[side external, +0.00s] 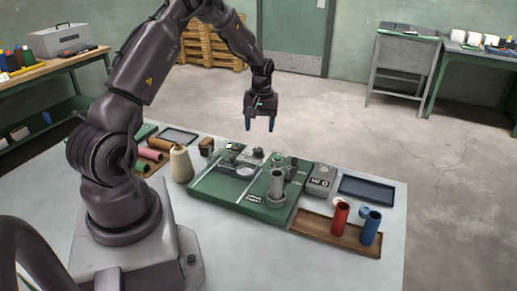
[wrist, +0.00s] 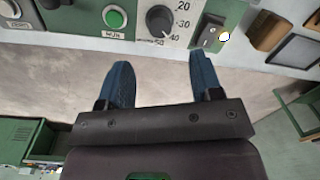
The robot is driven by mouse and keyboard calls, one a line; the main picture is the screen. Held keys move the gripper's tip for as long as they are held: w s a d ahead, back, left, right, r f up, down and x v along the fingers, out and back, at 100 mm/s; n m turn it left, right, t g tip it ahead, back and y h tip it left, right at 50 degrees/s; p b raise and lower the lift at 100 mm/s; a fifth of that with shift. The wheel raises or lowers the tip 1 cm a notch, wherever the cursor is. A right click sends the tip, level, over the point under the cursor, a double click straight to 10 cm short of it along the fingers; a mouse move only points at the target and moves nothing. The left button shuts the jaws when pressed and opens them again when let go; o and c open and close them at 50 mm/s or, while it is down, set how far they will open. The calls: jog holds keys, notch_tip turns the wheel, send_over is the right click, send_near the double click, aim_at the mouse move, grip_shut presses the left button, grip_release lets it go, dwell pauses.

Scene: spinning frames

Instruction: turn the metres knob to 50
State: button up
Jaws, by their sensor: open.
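The knob (wrist: 160,20) is round and black, on a pale panel with a dial scale around it, at the top of the wrist view. The numbers 20, 30, 40 and 50 show around its right and lower sides. I cannot read its exact setting. My gripper (wrist: 160,62) is open and empty, its two blue fingers apart, with the knob beyond the gap between them and not touched. In the side view my gripper (side external: 260,126) hangs above the green machine (side external: 222,190). The knob is too small to make out surely there.
In the wrist view a green button (wrist: 114,17) is left of the knob and a black rocker switch (wrist: 209,34) right of it. In the side view a wooden tray (side external: 318,232) holds a red spool (side external: 340,219) and a blue spool (side external: 371,228). A cream cone (side external: 181,164) stands left.

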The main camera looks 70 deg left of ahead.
aim_at(259, 149)
notch_tip(259, 149, down, 8)
jog(key=shift+s+f, duration=0.15)
jog(key=shift+f, duration=0.1)
jog(key=c, duration=0.9)
